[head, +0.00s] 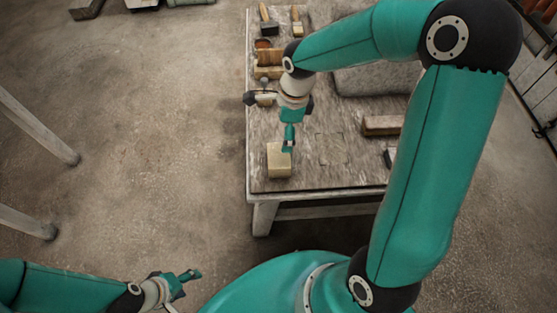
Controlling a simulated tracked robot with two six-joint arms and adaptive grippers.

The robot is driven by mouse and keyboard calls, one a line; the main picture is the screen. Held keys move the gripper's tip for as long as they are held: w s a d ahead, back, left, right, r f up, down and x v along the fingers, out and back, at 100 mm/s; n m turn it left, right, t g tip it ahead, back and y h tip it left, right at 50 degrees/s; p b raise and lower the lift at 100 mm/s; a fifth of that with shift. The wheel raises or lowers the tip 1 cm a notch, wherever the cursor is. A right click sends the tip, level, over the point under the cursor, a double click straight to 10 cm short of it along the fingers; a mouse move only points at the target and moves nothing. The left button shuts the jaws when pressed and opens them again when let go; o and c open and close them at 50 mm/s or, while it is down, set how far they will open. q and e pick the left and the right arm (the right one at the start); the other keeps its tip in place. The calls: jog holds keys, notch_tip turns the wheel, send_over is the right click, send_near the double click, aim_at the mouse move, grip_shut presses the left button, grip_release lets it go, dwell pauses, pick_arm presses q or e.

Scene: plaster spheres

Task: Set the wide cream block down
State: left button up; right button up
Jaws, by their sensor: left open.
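A cream block (278,164) shows at the front left of the worktable (330,178). My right gripper (288,148) reaches down from above to the block's upper right part, and its fingers overlap the block in the picture. Whether they grip it is too small to tell, and I cannot tell whether the block rests on the tabletop or is just above it. My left gripper (186,282) is open and empty, low at the left over the floor, away from the table.
A faint square outline (331,149) marks the tabletop right of the block. A brownish block (382,125) lies further right. A large grey block (375,80) stands behind, partly hidden by my arm. Brushes (268,22) and wooden pieces (268,58) lie at the back left.

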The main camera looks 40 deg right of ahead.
aim_at(279, 155)
jog(key=f, duration=0.4)
jog(key=a+f, duration=0.1)
jog(key=f, duration=0.7)
jog(key=shift+w+a+f, duration=0.15)
jog(key=shift+w+f, duration=0.1)
jog(key=shift+w, duration=0.25)
jog(key=c, duration=1.5)
